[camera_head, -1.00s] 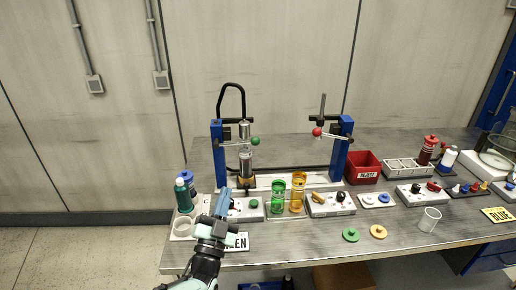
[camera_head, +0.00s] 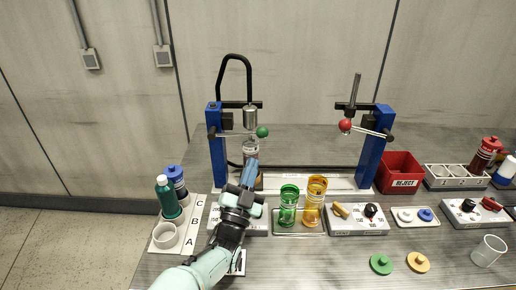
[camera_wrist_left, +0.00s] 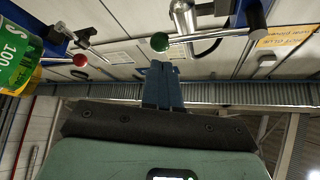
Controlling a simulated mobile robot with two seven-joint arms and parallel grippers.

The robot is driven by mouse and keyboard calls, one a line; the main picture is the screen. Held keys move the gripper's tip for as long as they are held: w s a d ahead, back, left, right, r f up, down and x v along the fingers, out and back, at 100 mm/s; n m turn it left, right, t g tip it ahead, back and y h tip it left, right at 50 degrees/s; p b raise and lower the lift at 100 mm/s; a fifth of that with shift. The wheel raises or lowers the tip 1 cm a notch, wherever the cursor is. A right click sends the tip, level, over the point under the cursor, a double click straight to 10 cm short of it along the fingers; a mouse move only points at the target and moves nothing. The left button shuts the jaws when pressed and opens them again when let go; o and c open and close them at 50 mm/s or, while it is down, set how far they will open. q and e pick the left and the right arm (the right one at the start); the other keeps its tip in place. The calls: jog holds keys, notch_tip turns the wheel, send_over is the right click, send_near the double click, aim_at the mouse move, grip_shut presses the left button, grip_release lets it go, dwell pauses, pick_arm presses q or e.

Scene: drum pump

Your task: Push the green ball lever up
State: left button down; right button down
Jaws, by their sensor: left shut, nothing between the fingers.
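The green ball (camera_head: 262,132) sits at the end of a thin metal rod lever on the left blue pump stand (camera_head: 216,150). The rod looks nearly level. My left gripper (camera_head: 252,164) is shut and empty, with its blue fingers pointing up below the ball and in front of the pump's clear cylinder. In the left wrist view the green ball (camera_wrist_left: 160,42) shows just beyond the shut fingertips (camera_wrist_left: 162,64), with a small gap in the picture. My right gripper is not in view.
A red ball lever (camera_head: 345,125) is on the right blue stand (camera_head: 374,150). Green (camera_head: 288,206) and yellow (camera_head: 315,202) cups stand on a tray right of my arm. Bottles (camera_head: 167,197) stand at the left. The red reject bin (camera_head: 401,172) is at the right.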

aim_at(261, 138)
pick_arm(q)
jog(key=x, duration=0.6)
jog(key=shift+f, duration=0.1)
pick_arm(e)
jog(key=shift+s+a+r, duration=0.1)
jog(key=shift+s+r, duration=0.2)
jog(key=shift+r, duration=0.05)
